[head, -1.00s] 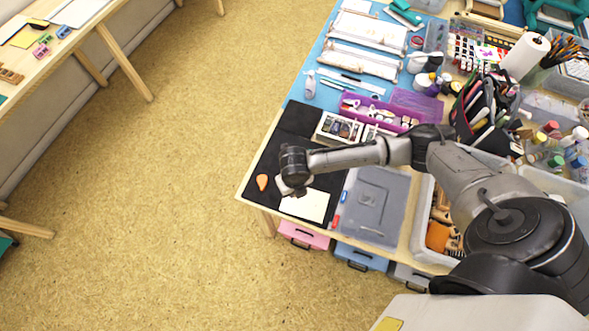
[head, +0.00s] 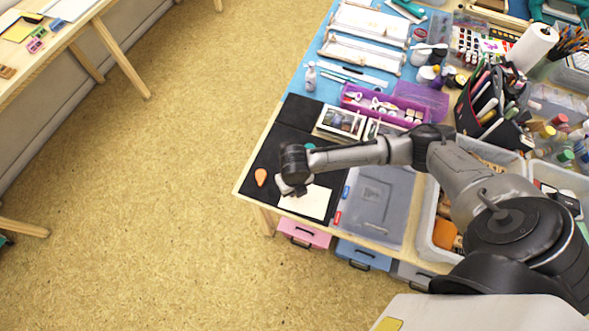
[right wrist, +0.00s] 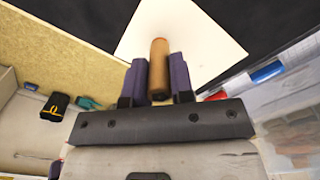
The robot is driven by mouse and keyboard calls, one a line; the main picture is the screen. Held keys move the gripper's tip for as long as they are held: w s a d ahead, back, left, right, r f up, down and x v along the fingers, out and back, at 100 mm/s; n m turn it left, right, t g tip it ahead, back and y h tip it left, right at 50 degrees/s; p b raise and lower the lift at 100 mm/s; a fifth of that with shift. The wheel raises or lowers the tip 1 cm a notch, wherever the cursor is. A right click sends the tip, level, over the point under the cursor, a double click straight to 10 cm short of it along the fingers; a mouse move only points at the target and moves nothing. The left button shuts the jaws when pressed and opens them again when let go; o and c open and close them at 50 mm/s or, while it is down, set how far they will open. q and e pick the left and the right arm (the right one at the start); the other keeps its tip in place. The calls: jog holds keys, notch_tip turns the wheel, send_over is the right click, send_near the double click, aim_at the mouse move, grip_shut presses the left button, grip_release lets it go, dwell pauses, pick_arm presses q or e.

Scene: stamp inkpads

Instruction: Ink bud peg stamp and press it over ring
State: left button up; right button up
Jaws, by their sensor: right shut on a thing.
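My right gripper (right wrist: 159,80) is shut on a brown wooden peg stamp (right wrist: 159,62), held between its two dark fingers in the right wrist view. The peg overlaps a cream paper sheet (right wrist: 200,38); I cannot tell whether its end touches the sheet. In the head view, my right gripper (head: 292,188) is at the left edge of the paper (head: 312,203), and the wrist hides the stamp. The stamp's face and any printed ring are hidden or too small to make out. No inkpad can be clearly made out. My left gripper is not in view.
The paper lies on a black mat (head: 268,160) near the table's front corner. An orange drop-shaped thing (head: 261,177) lies left of the gripper. A grey lidded box (head: 372,205) stands right of the paper, with photo frames (head: 341,122) behind.

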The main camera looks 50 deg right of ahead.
jog(key=shift+f, duration=0.4)
dwell(0.6)
jog(key=shift+f, duration=0.15)
dwell(0.4)
dwell(0.8)
jog(key=shift+f, duration=0.1)
dwell(0.6)
dwell(0.6)
jog(key=shift+p, duration=0.4)
jog(key=shift+r+p, duration=0.65)
jog(key=shift+p, duration=0.15)
jog(key=shift+r, duration=0.1)
